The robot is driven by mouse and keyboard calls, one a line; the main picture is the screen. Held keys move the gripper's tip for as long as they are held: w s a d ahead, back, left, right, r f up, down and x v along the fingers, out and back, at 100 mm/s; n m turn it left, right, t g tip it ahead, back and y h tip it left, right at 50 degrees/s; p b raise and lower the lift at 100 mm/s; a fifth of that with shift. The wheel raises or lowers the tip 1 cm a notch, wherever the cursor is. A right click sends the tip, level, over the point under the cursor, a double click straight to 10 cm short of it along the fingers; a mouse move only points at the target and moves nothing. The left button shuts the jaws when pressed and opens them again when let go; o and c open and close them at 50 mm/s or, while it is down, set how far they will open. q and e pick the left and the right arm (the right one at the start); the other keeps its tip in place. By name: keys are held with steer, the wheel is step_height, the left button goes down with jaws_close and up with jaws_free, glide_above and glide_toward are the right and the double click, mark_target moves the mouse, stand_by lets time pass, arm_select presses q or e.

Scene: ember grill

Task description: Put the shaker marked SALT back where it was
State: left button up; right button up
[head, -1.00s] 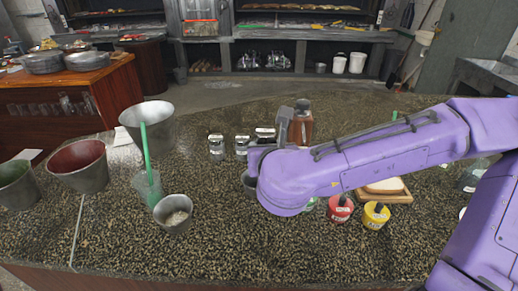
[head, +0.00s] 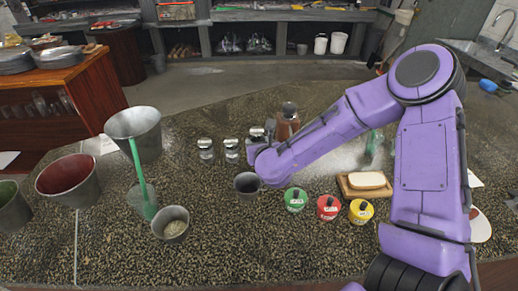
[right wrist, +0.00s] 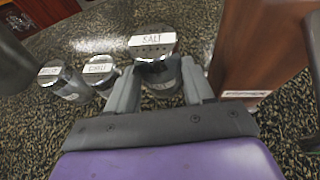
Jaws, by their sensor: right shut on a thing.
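The shaker marked SALT (right wrist: 152,45) has a metal lid with a white label and a clear body. My right gripper (right wrist: 155,88) is shut on it, one finger on each side. In the head view the SALT shaker (head: 257,132) is partly hidden by my right gripper (head: 256,143), at the right end of a row with two similar shakers, left (head: 205,148) and middle (head: 231,149). I cannot tell whether its base touches the counter. My left gripper is out of view.
A brown block-like holder (head: 287,122) stands close to the right of the SALT shaker. A dark cup (head: 247,184) is in front. Metal buckets (head: 136,128) stand left.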

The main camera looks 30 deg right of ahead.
step_height(320, 180, down, 3)
steer(key=shift+w+d+f+p, duration=0.1)
steer(key=shift+w+f+p, duration=0.05)
steer(key=shift+p, duration=0.5)
steer(key=shift+w+f, duration=0.1)
steer(key=shift+f, duration=0.05)
steer(key=shift+s+f+b, duration=0.2)
steer(key=shift+b, duration=0.2)
steer(key=o, duration=0.9)
steer(key=shift+w, duration=0.1)
